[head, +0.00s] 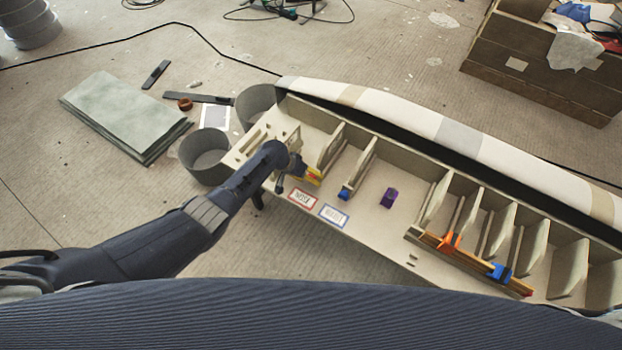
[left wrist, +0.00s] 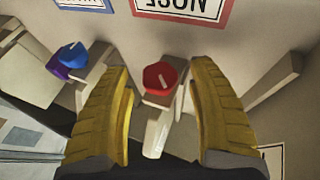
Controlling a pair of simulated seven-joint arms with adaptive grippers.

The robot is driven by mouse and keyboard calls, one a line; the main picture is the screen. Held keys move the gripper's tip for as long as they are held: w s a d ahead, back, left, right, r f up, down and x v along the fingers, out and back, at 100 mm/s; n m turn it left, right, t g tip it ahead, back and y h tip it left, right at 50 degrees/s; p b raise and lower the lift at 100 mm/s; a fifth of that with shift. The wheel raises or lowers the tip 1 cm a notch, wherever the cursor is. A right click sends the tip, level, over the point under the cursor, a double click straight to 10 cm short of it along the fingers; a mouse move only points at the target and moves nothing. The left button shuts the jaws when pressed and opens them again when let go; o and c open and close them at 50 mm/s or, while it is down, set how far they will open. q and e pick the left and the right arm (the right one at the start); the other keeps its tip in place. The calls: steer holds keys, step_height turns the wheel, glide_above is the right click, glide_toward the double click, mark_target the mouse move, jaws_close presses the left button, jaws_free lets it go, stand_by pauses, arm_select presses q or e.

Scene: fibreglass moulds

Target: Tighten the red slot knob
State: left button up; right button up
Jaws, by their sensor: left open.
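The red slot knob (left wrist: 160,77) shows in the left wrist view as a round red cap with a pale line on its face, on a light-coloured block. My left gripper (left wrist: 161,70) is open, with one yellow finger on each side of the knob and a visible gap to both. I cannot tell how deep the fingers reach around it. In the head view my left gripper (head: 312,177) is at the left part of the long mould, just behind the NOSE label (head: 302,199), and mostly hides the knob. My right gripper is not in view.
A blue knob (left wrist: 73,54) and a purple piece (left wrist: 58,70) are left of the red knob in the wrist view. Upright ribs (head: 497,231) and orange and blue clamps (head: 448,242) line the mould to the right. Grey buckets (head: 205,156) stand at its left end.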

arm_select(q)
steer(key=shift+d+f, duration=0.3)
steer(key=shift+f, duration=0.15)
jaws_close()
stand_by(0.5)
steer(key=shift+w, duration=0.1)
steer(key=m+t+y, duration=0.1)
steer(key=y, duration=0.2)
steer(key=shift+d+r+t, duration=0.1)
steer(key=shift+d+t, duration=0.05)
steer(key=shift+t, duration=0.25)
steer(key=shift+w+t+y, duration=0.1)
steer(key=shift+t+y, duration=0.6)
steer(key=shift+y, duration=0.6)
